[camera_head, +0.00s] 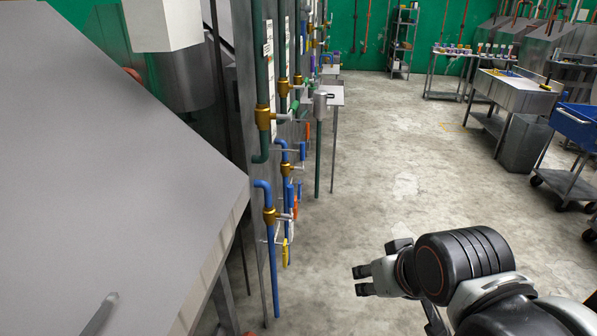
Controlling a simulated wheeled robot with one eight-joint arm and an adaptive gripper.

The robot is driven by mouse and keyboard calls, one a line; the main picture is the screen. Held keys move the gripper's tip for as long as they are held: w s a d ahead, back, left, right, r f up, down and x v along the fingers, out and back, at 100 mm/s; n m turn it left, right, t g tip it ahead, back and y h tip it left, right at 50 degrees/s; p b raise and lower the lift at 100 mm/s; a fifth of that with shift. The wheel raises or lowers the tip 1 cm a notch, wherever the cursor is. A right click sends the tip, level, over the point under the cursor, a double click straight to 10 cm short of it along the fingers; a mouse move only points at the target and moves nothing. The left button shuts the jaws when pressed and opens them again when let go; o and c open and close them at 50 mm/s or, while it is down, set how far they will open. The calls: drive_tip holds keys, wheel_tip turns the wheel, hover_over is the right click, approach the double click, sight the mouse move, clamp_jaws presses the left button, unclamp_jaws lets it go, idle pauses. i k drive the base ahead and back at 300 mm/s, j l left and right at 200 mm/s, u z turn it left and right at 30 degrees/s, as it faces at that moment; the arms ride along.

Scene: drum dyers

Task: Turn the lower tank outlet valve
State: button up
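Several brass valves sit on vertical pipes left of centre. The lowest and nearest brass valve (270,215) is on a blue pipe (273,270), with a thin stem pointing right. Another brass valve (286,170) sits a little above and behind it, and a larger brass valve (264,118) on a green pipe is higher. I cannot tell which one is the tank outlet valve. My gripper (361,281) is at the lower right, pointing left toward the pipes. Its two fingertips are apart with nothing between them. It is clear of every valve.
A large grey sloped metal surface (110,180) fills the left side beside the pipes. Blue, orange and yellow handles crowd near the low valves. A sink table (515,92) and a blue cart (574,125) stand at right. The concrete floor (400,160) between is clear.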

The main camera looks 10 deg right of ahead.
sight(302, 144)
drive_tip(key=i, duration=0.85)
